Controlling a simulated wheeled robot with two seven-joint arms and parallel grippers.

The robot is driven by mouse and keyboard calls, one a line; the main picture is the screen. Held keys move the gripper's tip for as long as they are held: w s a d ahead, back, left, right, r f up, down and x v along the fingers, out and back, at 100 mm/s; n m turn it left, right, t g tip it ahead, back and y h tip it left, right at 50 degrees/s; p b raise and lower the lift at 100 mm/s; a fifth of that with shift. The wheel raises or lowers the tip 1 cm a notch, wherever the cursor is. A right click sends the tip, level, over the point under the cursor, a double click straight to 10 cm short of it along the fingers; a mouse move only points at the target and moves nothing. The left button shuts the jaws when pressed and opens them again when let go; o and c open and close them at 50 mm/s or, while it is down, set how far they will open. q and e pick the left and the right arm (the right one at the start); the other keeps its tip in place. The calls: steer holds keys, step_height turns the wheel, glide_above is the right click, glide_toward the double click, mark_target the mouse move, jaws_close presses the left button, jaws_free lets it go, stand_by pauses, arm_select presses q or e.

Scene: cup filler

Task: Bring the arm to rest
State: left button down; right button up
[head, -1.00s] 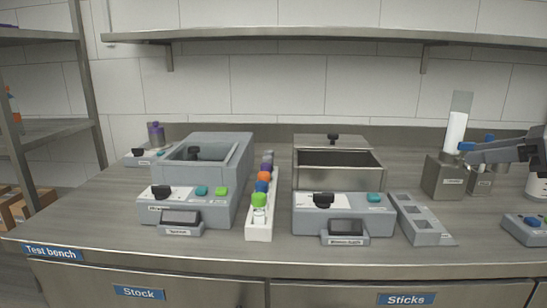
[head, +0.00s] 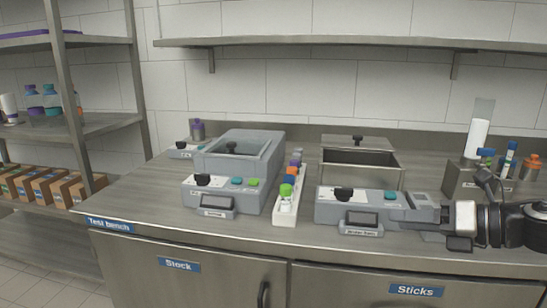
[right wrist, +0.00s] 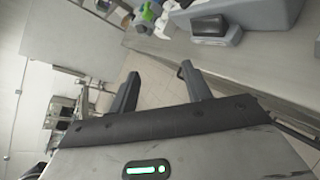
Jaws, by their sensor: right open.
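My right arm comes in from the right in the head view, low over the bench's front right part. Its right gripper (head: 408,215) points left, in front of the slotted grey holder and beside the right-hand grey control unit (head: 328,207). In the right wrist view the same gripper (right wrist: 160,78) has its two dark fingers apart, with nothing between them. Beyond the fingers are the floor and the bench edge. The arm hides much of the slotted holder. My left gripper is not in view.
The grey bath unit (head: 270,160) stands left of a white rack (head: 287,212) with coloured caps. A metal bin (head: 345,172) is behind the right control unit. A metal stick holder (head: 462,180) and tubes stand at back right. Shelving (head: 115,125) is at left.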

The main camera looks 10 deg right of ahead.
steer(key=s+a+f+m+t+p, duration=0.1)
steer(key=a+f+m, duration=0.5)
steer(key=a+m, duration=0.15)
steer(key=s+a+f+m+t+p, duration=0.1)
steer(key=s+a+f+m+p, duration=0.1)
steer(key=a+f+m, duration=0.5)
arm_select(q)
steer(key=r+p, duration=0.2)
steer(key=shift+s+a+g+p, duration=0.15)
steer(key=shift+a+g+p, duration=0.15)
arm_select(e)
steer(key=s+a+f+m+g+h, duration=0.1)
steer(key=s+f+m, duration=0.4)
steer(key=m, duration=0.5)
steer(key=s+a+f+m+g+h, duration=0.1)
steer(key=s+a+f+m+h, duration=0.3)
steer(key=s+m, duration=0.4)
steer(key=shift+f+m+h, duration=0.6)
steer(key=shift+f+m, duration=0.25)
